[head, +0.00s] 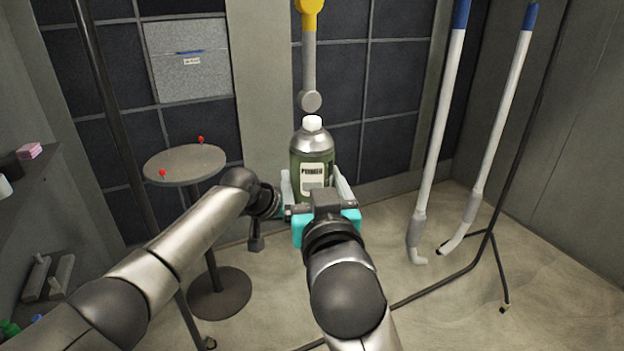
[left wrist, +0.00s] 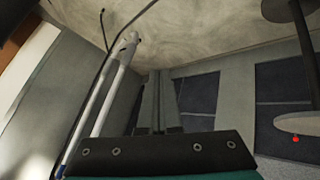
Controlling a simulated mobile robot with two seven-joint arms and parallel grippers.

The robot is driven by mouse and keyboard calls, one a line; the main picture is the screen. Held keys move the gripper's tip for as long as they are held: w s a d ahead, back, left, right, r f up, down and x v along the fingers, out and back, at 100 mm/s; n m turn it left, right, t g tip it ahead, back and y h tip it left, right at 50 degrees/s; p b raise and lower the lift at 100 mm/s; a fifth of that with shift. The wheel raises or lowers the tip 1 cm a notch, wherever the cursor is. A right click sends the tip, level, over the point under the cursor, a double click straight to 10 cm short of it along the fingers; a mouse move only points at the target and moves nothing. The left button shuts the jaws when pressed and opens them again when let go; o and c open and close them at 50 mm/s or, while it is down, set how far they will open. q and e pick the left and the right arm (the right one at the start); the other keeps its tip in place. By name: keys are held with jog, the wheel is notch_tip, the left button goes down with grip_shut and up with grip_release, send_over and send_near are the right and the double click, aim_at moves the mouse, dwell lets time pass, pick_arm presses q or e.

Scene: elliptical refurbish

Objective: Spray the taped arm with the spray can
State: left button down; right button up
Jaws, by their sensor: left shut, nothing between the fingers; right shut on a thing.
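A green spray can (head: 312,165) with a silver shoulder, white cap and "PRIMER" label stands upright in my right gripper (head: 315,186), whose fingers close on its two sides. A grey hanging arm (head: 310,65) with a yellow upper part and round lower end hangs just above and behind the can in the picture. Two white hanging arms, one left (head: 437,140) and one right (head: 500,120), have blue tops. I cannot tell which covering is tape.
A round side table (head: 185,165) with two small red-headed items stands at the left. A thin dark stand frame (head: 455,275) runs along the right floor. A shelf (head: 40,180) with small objects is at the far left. Bare floor (head: 560,300) lies at the right.

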pick_arm(q)
notch_tip(320, 180, up, 13)
jog(key=d+m, duration=0.1)
jog(key=d, duration=0.2)
notch_tip(320, 180, up, 28)
jog(key=m+g+y, duration=0.1)
jog(key=m+y, duration=0.1)
jog(key=m, duration=0.2)
send_over(314, 117)
jog(key=shift+s+a+f, duration=0.1)
jog(key=shift+s+f, duration=0.05)
jog(key=shift+f, duration=0.95)
jog(key=shift+s+a+f, duration=0.1)
jog(key=shift+f, duration=0.95)
jog(key=shift+s+a+f, duration=0.1)
jog(key=shift+s+f, duration=0.05)
jog(key=shift+f, duration=0.95)
jog(key=shift+f, duration=0.2)
jog(key=shift+f, duration=1)
jog(key=shift+r, duration=2.6)
